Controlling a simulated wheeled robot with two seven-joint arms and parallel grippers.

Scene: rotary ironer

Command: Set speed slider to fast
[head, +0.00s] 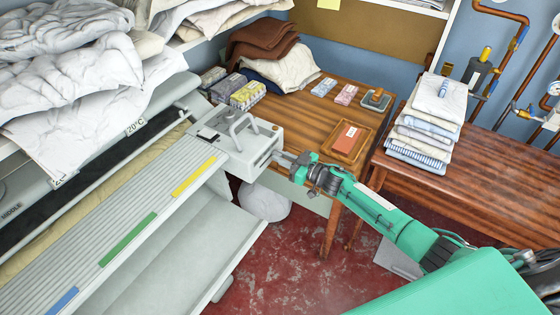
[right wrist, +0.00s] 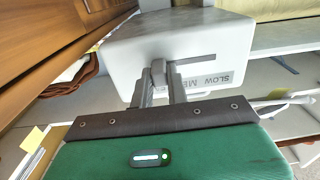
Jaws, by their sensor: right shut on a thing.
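The ironer's end housing (head: 245,145) is a light grey box at the end of the roller. In the right wrist view, the housing's end face (right wrist: 125,58) has a dark slot (right wrist: 198,59) with a grey slider knob (right wrist: 158,70) in it. My right gripper (head: 280,157) is at this face, and its fingers (right wrist: 160,88) are shut on the knob. A label (right wrist: 212,79) reads SLOW and ME, upside down, to the right of the fingers. The slot shows to the right of the knob, above SLOW. The rest of the label is hidden behind the fingers. My left gripper is not in view.
A wooden table (head: 312,105) with a tray (head: 349,142), small boxes and folded cloth stands behind the housing. A bench (head: 470,185) with a towel stack (head: 427,130) is at right. The ironer's long feed board (head: 130,225) runs lower left. Red floor (head: 285,265) is open below.

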